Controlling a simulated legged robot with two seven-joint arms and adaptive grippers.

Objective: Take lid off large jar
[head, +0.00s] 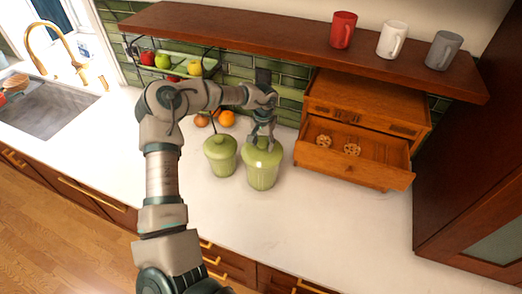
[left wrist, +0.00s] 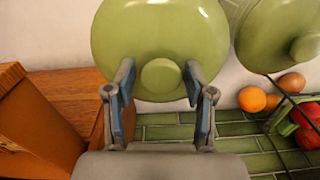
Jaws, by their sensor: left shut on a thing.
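The large green jar (head: 262,177) stands on the white counter with its green lid (head: 273,156) on top. My left gripper (head: 262,139) reaches down from above onto the lid's knob. The jar body is hidden below the lid in that view. My right gripper is not in view.
A smaller lidded green jar (head: 220,156) stands close on the left. An orange (head: 227,118) and a fruit basket (head: 178,70) are behind. A wooden drawer cabinet (head: 365,125) with an open drawer is on the right. A shelf (head: 290,38) holds mugs overhead. The front counter is clear.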

